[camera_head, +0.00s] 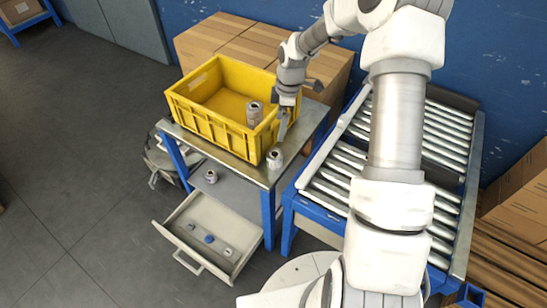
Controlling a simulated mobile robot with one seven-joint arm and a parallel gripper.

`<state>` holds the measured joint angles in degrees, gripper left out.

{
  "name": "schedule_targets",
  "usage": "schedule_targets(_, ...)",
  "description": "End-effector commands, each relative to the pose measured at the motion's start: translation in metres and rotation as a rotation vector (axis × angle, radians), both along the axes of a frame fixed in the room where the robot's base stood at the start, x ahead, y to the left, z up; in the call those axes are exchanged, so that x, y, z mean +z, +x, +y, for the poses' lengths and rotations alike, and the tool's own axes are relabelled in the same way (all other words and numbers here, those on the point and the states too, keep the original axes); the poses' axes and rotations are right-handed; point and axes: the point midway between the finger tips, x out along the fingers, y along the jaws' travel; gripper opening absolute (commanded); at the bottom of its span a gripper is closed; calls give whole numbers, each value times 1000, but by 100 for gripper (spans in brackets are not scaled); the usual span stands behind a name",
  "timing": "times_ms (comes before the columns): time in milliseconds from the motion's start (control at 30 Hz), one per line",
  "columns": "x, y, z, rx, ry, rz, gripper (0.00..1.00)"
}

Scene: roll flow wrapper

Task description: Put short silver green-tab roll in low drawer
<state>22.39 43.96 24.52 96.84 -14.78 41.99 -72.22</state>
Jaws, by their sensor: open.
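My gripper (284,118) is open at the right rim of the yellow crate (205,121), with nothing seen between its fingers. A silver roll (254,114) stands upright at the crate's near right corner, just left of my gripper. Another silver roll (274,160) stands on the metal table top near its front right corner, below my gripper. A third, short roll (211,176) sits on the shelf under the table top. No green tab can be made out on any roll. The low drawer (182,210) is pulled open below the table and holds several small pieces, one blue.
A roller conveyor (336,190) stands right of the table (314,121), close to my arm. Cardboard boxes (221,46) are stacked behind the crate. The grey floor (80,180) left of the drawer is clear.

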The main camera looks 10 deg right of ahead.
Motion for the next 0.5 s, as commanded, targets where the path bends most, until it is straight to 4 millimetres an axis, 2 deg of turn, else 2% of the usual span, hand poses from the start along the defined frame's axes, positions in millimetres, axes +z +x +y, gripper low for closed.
schedule_targets(33,-15,-1,2,-1,1,4,100)
schedule_targets(300,-73,0,9,-1,0,4,100)
schedule_targets(500,-97,2,11,-3,-1,1,100)
